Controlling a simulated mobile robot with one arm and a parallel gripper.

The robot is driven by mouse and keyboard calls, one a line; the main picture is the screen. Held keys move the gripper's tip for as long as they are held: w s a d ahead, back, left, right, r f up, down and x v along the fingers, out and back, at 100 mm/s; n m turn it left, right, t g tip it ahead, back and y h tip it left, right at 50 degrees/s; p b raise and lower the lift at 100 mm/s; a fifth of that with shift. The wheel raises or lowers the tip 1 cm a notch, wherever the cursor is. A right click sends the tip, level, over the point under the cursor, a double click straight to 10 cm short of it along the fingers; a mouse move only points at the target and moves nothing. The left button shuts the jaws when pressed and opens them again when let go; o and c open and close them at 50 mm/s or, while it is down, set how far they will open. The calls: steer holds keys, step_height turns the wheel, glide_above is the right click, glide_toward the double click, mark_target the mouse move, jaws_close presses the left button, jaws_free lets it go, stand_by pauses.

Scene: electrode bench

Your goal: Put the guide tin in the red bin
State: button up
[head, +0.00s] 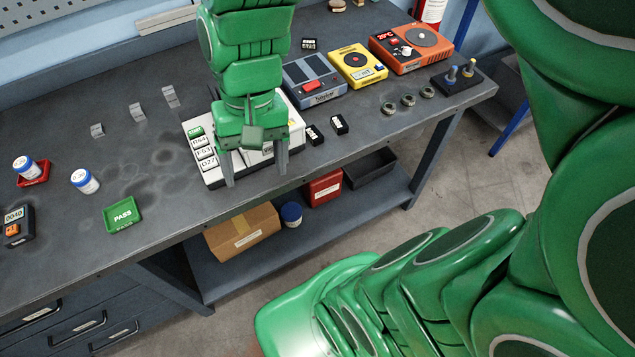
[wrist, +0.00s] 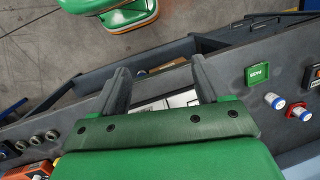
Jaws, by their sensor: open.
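Two white tins with blue markings are at the left of the bench in the head view. One tin (head: 84,181) stands on the bare bench top, and the other tin (head: 25,165) stands in a shallow red bin (head: 43,176). Their labels are too small to read, so I cannot tell which is the guide tin. Both tins show at the right of the wrist view, one nearer (wrist: 275,101) and one on red (wrist: 297,110). My gripper (head: 256,180) is open over the white labelled unit (head: 215,177), well right of the tins. In the wrist view my gripper (wrist: 160,65) holds nothing.
A green PASS bin (head: 123,214) is near the bench's front edge. Blue, yellow (head: 358,65) and orange devices stand at the right. A red box (head: 323,188), carton (head: 242,232) and blue-lidded tin (head: 291,214) are on the lower shelf. Bench between tins and white unit is mostly clear.

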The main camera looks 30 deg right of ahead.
steer(key=s+d+f+n+h, duration=0.1)
steer(key=s+d+h, duration=0.1)
steer(key=s+d, duration=0.5)
steer(key=shift+s, duration=0.35)
